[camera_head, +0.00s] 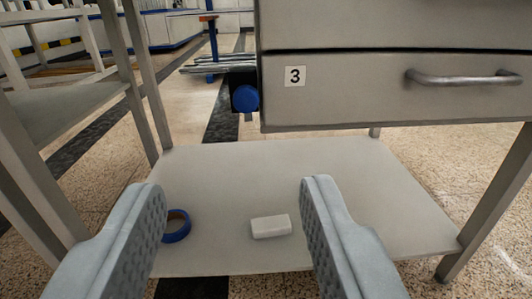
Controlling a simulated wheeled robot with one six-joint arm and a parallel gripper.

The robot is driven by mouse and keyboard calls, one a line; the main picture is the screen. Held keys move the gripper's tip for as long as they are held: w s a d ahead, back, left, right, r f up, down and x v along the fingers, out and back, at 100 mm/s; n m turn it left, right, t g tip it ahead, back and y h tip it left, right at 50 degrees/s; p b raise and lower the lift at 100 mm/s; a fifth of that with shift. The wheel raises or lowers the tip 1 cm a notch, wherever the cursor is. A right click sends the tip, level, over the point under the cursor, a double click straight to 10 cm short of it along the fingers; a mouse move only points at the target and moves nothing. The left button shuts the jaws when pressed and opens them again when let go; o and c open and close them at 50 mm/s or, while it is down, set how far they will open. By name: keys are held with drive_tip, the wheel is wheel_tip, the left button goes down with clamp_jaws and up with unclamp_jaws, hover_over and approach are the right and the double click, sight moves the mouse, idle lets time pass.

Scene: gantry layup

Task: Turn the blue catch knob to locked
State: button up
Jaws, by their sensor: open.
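The blue catch knob (246,98) is round and sits on a dark bracket (240,78) at the left edge of the drawer unit. Whether the knob is turned to locked cannot be told. My gripper (235,190) is open and empty, its two pale textured fingers apart in the lower part of the view. The knob appears above and beyond the gap between the fingertips, not touched by them.
A drawer front (350,95) marked 3 has a metal bar handle (464,78). Below, a grey shelf (330,170) bears a blue tape roll (177,226) and a white block (270,226). Table legs stand at left and right. Floor shows behind the knob.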

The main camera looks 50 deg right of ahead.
sight(245, 100)
drive_tip(key=shift+h, duration=0.3)
drive_tip(key=x, duration=0.5)
drive_tip(key=f+x, duration=0.1)
drive_tip(key=x, duration=0.5)
drive_tip(key=f+x, duration=0.1)
drive_tip(key=x, duration=0.5)
drive_tip(key=shift+f, duration=0.15)
drive_tip(key=c, duration=1)
